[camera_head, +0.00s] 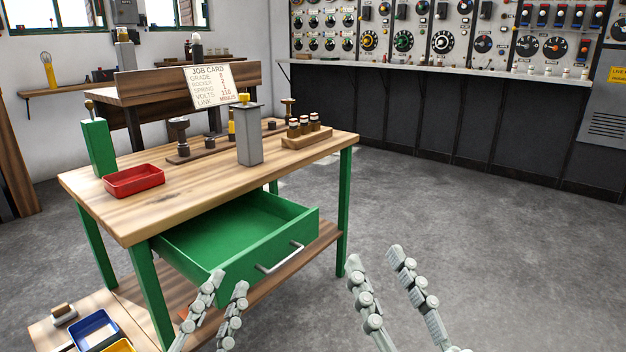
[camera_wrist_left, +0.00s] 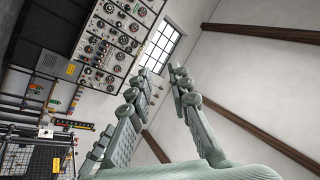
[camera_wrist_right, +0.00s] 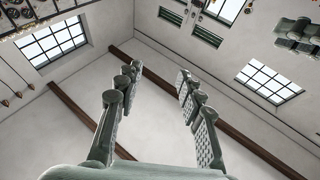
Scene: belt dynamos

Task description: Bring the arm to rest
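My left gripper (camera_head: 222,292) is at the bottom of the head view, in front of the open green drawer. Its two fingers stand apart with nothing between them, and it also shows open in the left wrist view (camera_wrist_left: 160,92). My right gripper (camera_head: 376,262) is to its right, over bare floor. Its fingers are apart and empty, as the right wrist view (camera_wrist_right: 158,88) also shows.
A blue tray (camera_head: 92,329) is low at left. The floor (camera_head: 480,250) at right is clear.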

